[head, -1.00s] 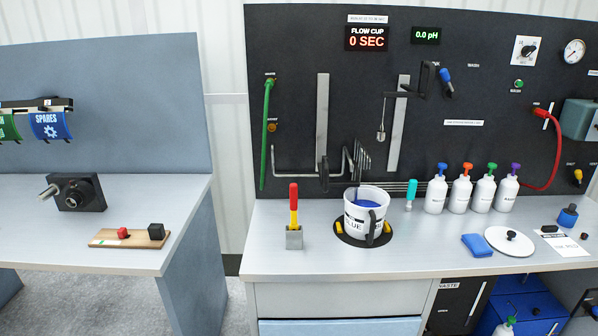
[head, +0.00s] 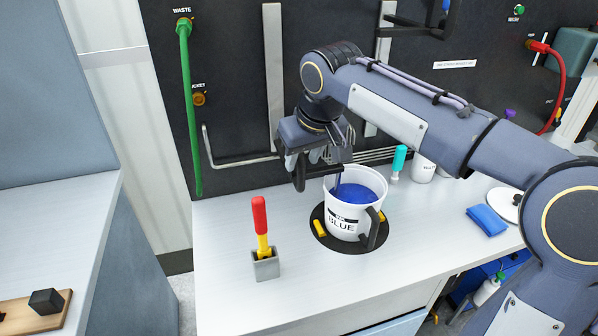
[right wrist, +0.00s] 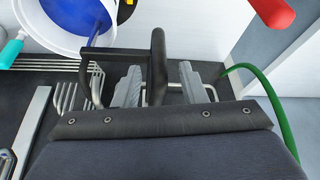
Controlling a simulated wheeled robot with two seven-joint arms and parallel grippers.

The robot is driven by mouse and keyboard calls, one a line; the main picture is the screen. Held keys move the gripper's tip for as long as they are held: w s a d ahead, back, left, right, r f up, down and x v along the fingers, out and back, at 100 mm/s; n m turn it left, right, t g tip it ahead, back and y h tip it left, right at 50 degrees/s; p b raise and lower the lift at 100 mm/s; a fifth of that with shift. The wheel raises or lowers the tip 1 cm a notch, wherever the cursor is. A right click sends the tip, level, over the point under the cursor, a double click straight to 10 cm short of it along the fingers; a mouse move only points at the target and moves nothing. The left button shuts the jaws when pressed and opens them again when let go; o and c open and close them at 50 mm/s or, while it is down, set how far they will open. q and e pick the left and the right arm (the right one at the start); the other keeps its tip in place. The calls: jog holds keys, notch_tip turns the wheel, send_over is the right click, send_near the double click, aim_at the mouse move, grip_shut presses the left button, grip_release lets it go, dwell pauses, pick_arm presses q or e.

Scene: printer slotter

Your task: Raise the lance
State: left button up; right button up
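The white cup of blue liquid (head: 343,221) stands on a round black base on the bench. The lance (head: 337,182) is a thin rod hanging from a dark bracket, its lower end in the cup; it also shows in the right wrist view (right wrist: 94,38). A black upright handle (right wrist: 157,62) is joined to that bracket, and its lower end shows in the head view (head: 299,174). My right gripper (right wrist: 158,84) is open, with the handle between its two grey fingers and a gap on each side. My right arm hides the upper part of the mechanism. My left gripper is in neither view.
A red-and-yellow tool (head: 261,228) stands in a grey holder (head: 266,264) left of the cup. A vertical metal rail (head: 273,75) and a green hose (head: 189,110) are on the black back panel.

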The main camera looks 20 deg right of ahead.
aim_at(299, 171)
jog(key=x, duration=0.5)
grip_shut()
